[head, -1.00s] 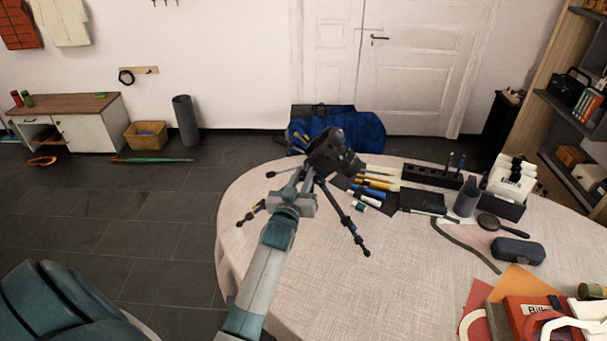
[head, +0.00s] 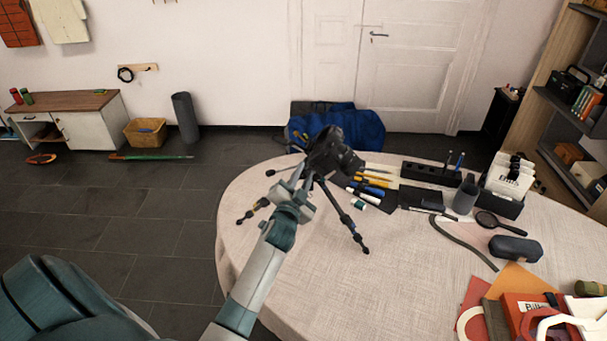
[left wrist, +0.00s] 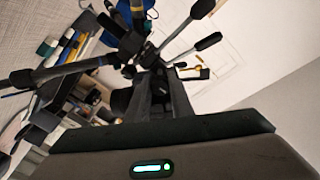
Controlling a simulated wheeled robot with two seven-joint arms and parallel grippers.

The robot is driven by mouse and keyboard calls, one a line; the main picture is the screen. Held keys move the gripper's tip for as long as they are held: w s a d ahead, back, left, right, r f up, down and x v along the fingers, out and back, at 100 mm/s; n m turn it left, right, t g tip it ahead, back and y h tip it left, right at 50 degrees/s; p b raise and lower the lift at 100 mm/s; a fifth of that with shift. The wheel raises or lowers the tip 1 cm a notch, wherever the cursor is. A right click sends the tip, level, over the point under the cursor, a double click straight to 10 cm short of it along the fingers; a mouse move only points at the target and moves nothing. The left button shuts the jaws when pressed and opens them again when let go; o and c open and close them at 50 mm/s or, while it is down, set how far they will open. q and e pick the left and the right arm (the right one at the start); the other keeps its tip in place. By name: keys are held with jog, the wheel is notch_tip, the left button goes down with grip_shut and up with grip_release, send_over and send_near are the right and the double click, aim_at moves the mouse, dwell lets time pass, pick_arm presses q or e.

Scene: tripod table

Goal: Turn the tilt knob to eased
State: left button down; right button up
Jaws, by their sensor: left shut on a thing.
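A black tripod (head: 352,224) stands on the round table with a dark camera (head: 335,155) on its head. My left gripper (head: 300,187) reaches the tripod head from the near left, just below the camera. It is shut on what looks like the tilt knob, which its fingers hide. In the left wrist view the fingers (left wrist: 162,92) meet the dark tripod head (left wrist: 132,42). Handles with black grips (left wrist: 208,41) stick out around it. The knob's setting cannot be read. My right gripper is not in view.
The round table (head: 320,285) is clear in front of the tripod. Pens and markers (head: 372,183), a black pen block (head: 430,173), a magnifier (head: 487,220) and a dark case (head: 515,248) lie to the right. A blue bag (head: 350,130) is on the floor behind.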

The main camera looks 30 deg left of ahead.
pick_arm(q)
jog(key=shift+m, duration=0.5)
jog(key=c, duration=1.8)
grip_release()
jog(key=shift+c, duration=0.2)
jog(key=b+v, duration=0.4)
jog(key=v, duration=1.3)
jog(key=shift+s+b, duration=0.15)
jog(key=shift+b, duration=0.2)
jog(key=shift+d, duration=0.1)
